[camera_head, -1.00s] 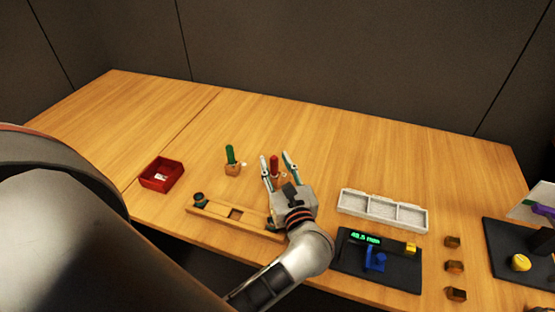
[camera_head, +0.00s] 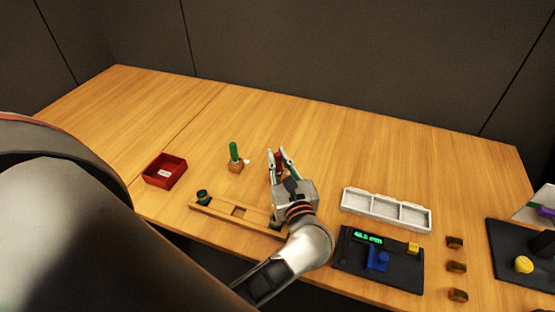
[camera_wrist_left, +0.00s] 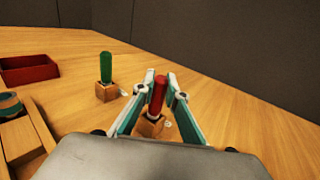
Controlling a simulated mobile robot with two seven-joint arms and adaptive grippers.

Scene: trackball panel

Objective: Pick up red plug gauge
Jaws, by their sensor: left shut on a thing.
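The red plug gauge (camera_wrist_left: 157,95) stands upright in a small wooden block (camera_wrist_left: 150,126) in the left wrist view. My left gripper (camera_wrist_left: 162,88) is shut on the gauge, with one finger on each side of its red handle. In the head view the red gauge (camera_head: 279,161) shows only as a small patch between the fingertips of my left gripper (camera_head: 280,153). Its block is hidden there behind the gripper. I cannot see my right gripper.
A green gauge (camera_head: 233,152) stands in its own wooden block (camera_head: 236,167) to the left. A red box (camera_head: 165,171) lies further left. A wooden fixture (camera_head: 220,208) is close in front. A white tray (camera_head: 386,209) and a black device (camera_head: 350,262) lie to the right.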

